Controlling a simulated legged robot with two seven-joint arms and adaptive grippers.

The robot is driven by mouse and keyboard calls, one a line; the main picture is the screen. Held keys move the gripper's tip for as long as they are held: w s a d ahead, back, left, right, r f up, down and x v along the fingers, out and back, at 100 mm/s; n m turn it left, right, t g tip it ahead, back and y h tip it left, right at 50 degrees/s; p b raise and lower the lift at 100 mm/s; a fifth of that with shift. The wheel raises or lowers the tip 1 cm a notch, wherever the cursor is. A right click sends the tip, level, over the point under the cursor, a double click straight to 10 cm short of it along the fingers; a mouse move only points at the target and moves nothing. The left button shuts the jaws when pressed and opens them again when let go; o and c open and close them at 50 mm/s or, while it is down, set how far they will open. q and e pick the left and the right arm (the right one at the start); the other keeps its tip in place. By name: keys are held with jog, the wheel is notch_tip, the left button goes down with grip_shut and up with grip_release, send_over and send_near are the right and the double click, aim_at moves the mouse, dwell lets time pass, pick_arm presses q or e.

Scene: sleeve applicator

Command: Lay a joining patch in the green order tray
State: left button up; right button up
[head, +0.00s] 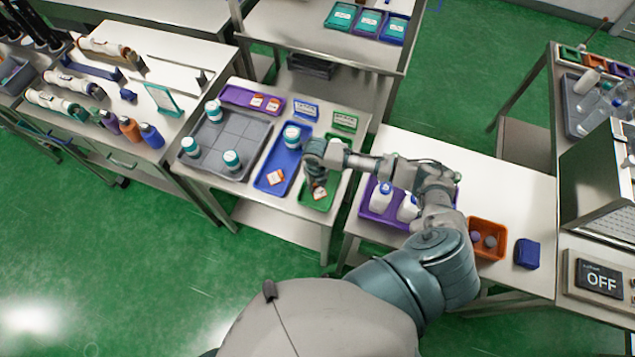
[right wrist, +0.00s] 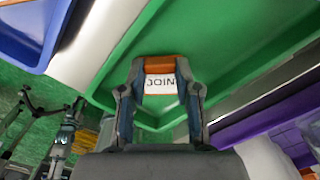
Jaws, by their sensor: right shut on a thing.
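The green order tray (head: 332,197) lies on the middle table, right of the blue tray, partly hidden by my right arm. My right gripper (head: 318,187) reaches down over the tray's near end. It is shut on a joining patch (head: 320,194), a small white and orange piece. In the right wrist view, the patch (right wrist: 160,84) shows "JOIN" between the two fingers (right wrist: 160,92), with the green tray floor (right wrist: 205,45) around it. I cannot tell whether the patch touches the floor. My left gripper is out of view.
The blue tray (head: 266,186) holds a white bottle and a patch. A purple tray (head: 234,95) with patches and a grey tray (head: 215,136) with several bottles lie further left. Right of the arm are a purple tray (head: 373,211) with white bottles and an orange bin (head: 487,253).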

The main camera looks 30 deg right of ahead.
aim_at(316, 186)
jog(key=shift+a, duration=0.4)
jog(key=shift+f, duration=0.1)
jog(key=o, duration=0.7)
jog(key=shift+d, duration=0.1)
jog(key=shift+o, duration=0.4)
jog(key=shift+d, duration=0.5)
jog(key=shift+r, duration=0.25)
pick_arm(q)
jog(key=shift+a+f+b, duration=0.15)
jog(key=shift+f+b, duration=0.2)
pick_arm(e)
notch_tip(316, 186, up, 12)
jog(key=shift+a+f, duration=0.15)
jog(key=shift+f, duration=0.05)
